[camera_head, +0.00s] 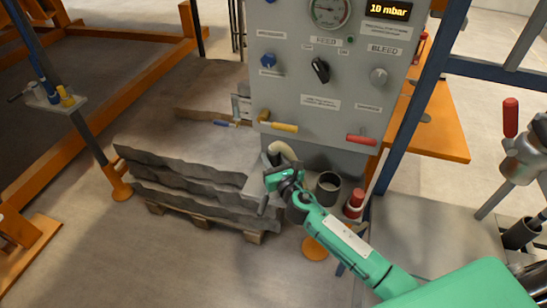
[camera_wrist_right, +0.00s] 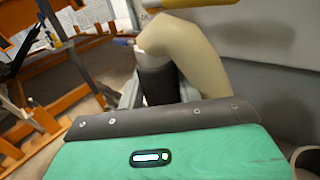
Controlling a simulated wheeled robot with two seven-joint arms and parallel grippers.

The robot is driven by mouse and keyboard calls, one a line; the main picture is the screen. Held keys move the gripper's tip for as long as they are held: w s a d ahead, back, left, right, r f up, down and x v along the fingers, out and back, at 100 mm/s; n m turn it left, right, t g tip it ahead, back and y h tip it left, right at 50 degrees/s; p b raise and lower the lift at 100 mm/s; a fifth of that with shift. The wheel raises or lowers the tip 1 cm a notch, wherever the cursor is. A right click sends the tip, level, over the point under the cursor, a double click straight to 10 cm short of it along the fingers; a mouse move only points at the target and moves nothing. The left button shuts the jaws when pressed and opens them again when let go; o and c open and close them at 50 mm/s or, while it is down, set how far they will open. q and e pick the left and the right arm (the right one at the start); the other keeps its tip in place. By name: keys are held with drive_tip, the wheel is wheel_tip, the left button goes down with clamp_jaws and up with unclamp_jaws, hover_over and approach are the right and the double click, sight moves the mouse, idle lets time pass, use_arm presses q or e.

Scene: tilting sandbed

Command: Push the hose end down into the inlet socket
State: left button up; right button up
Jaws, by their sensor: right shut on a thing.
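The beige hose (camera_head: 284,149) bends out from the foot of the grey control panel and curves down to my right gripper (camera_head: 273,183). In the right wrist view the hose (camera_wrist_right: 188,45) arches over and meets a dark cylindrical end (camera_wrist_right: 158,84). My right gripper is shut on this hose end, low in front of the panel. Its green body hides the fingertips and the lower part of the end in the wrist view. I cannot make out the inlet socket or tell whether the end touches it. My left gripper is not in view.
An open dark cylinder (camera_head: 328,186) and a red-topped part (camera_head: 354,204) stand right of my gripper. The grey panel (camera_head: 340,88) with yellow and red handles rises behind. Stacked grey slabs (camera_head: 190,165) on a pallet lie left. Floor in front is clear.

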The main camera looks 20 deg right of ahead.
drive_tip(key=shift+f+b, duration=1.15)
drive_tip(key=shift+f, duration=0.25)
drive_tip(key=o, duration=1.1)
drive_tip(key=shift+r, duration=0.1)
drive_tip(key=shift+c, duration=0.2)
drive_tip(key=shift+o, duration=1.1)
drive_tip(key=s+d+b, duration=0.1)
drive_tip(key=s+b, duration=0.1)
drive_tip(key=s, duration=1.1)
drive_tip(key=shift+s, duration=0.4)
